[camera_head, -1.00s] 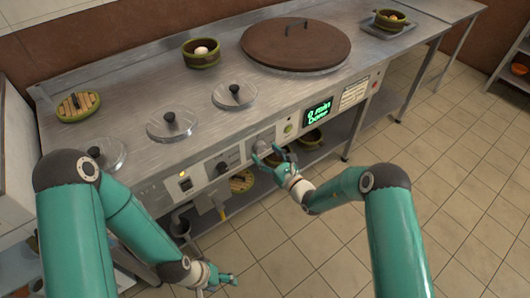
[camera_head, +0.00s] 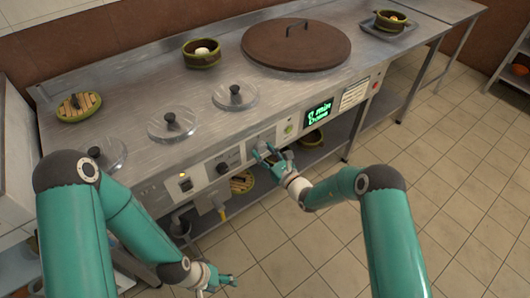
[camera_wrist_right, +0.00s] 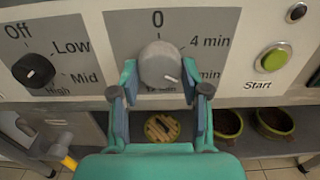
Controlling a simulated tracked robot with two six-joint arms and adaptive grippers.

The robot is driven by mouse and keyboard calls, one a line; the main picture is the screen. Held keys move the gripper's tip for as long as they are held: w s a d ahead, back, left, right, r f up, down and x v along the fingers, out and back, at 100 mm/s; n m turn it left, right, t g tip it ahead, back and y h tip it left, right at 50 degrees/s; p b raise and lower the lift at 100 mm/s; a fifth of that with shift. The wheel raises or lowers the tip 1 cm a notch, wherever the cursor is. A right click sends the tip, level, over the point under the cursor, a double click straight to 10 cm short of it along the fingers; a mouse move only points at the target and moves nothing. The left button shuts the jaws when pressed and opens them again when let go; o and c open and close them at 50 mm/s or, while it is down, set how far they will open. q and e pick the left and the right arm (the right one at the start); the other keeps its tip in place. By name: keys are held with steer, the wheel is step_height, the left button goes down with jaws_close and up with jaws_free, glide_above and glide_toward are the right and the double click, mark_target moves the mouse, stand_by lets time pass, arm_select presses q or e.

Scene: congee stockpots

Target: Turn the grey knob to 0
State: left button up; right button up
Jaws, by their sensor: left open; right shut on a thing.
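The grey knob (camera_wrist_right: 158,64) is on the front panel in the right wrist view. Its dial has 0 at the top, 4 min at upper right and further minute marks lower down. The knob's white mark points to the lower right, away from 0. My right gripper (camera_head: 266,153) is at the panel, its fingers on both sides of the knob and shut on it. The fingers partly cover the lower dial labels. My left gripper (camera_head: 226,281) is open and empty, low in front of the counter, away from the panel.
Left of the dial is a black knob (camera_wrist_right: 34,71) marked Off, Low, Mid, High. Right of it is a green Start button (camera_wrist_right: 272,57). A green-lit display (camera_head: 318,112) shows a minutes reading, blurred. Lidded pots (camera_head: 171,124) and a large brown lid (camera_head: 296,45) are on the counter.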

steer(key=shift+n, duration=0.4)
steer(key=n+b, duration=0.1)
steer(key=n, duration=0.1)
steer(key=shift+w+d+n, duration=0.1)
steer(key=shift+n, duration=0.2)
steer(key=n+b, duration=0.2)
steer(key=n, duration=0.2)
steer(key=shift+n, duration=0.3)
steer(key=n+b, duration=0.2)
steer(key=n, duration=0.1)
steer(key=shift+n, duration=0.3)
steer(key=n+b, duration=0.2)
steer(key=n, duration=0.1)
steer(key=shift+f+n, duration=0.1)
steer(key=shift+n, duration=0.2)
steer(key=n+b, duration=0.3)
steer(key=n, duration=0.1)
steer(key=shift+n, duration=0.3)
steer(key=shift+n+b, duration=2)
steer(key=shift+n, duration=0.1)
